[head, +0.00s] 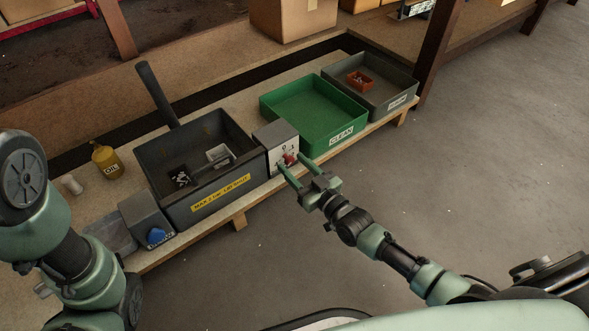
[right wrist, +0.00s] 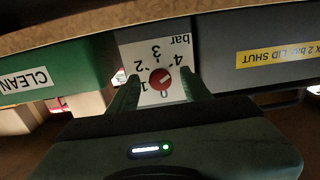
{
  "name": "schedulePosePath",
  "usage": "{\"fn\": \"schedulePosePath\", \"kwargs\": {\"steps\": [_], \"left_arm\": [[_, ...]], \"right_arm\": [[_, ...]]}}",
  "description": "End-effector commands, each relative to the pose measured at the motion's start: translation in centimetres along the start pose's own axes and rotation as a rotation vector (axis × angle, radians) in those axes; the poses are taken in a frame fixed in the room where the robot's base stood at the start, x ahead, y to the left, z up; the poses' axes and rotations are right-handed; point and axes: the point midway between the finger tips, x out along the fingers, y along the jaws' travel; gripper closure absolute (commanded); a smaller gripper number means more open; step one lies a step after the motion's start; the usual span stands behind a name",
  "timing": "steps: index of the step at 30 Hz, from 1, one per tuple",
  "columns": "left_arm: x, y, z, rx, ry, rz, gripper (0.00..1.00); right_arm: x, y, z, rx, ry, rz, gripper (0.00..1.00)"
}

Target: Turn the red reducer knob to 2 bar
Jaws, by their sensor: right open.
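The red reducer knob (head: 289,157) sits on a white dial plate on the front of a grey box (head: 273,135), between the dark grey bin and the green tray. In the right wrist view the knob (right wrist: 161,79) shows upside down amid the numbers 0 to 4 and "bar" on the dial plate (right wrist: 153,45). A pale line slants across it; I cannot tell which number it marks. My right gripper (head: 290,161) is open, its fingers on either side of the knob, with gaps visible in the wrist view. My left arm shows at the left; its gripper is not visible.
The dark grey bin (head: 158,155) with a yellow label stands left of the box. The green CLEAN tray (head: 273,104) and a grey tray (head: 407,88) stand right. A box with a blue knob (head: 155,236) and a yellow OIL bottle (head: 107,160) are further left. The floor in front is clear.

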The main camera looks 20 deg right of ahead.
Motion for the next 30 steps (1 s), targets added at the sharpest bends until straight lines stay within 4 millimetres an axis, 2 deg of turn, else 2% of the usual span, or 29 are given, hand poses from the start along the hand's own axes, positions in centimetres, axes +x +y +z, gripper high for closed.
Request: {"fn": "schedulePosePath", "kwargs": {"steps": [8,13,14,23,29,30], "left_arm": [[0.0,0.0,-0.1,0.0,0.002,0.001,0.64],[0.1,0.0,-0.1,0.0,0.003,0.001,0.64],[0.1,0.0,-0.1,0.0,0.003,0.001,0.64],[0.4,0.0,0.0,0.0,0.003,0.001,0.64],[1.2,-0.2,0.3,0.0,0.003,0.001,0.64],[0.8,-0.4,0.9,-0.002,-0.018,-0.007,0.64]], "right_arm": [[0.2,0.0,-0.1,0.0,0.0,0.0,0.51],[0.2,0.0,-0.1,0.0,0.0,0.0,0.96],[0.2,0.0,-0.1,0.0,0.0,0.0,1.0],[0.2,0.0,-0.1,-0.023,-0.001,0.0,1.0],[0.2,0.0,-0.3,-0.112,-0.002,0.0,1.0],[0.2,0.0,-0.3,-0.14,-0.001,0.0,1.0]]}}
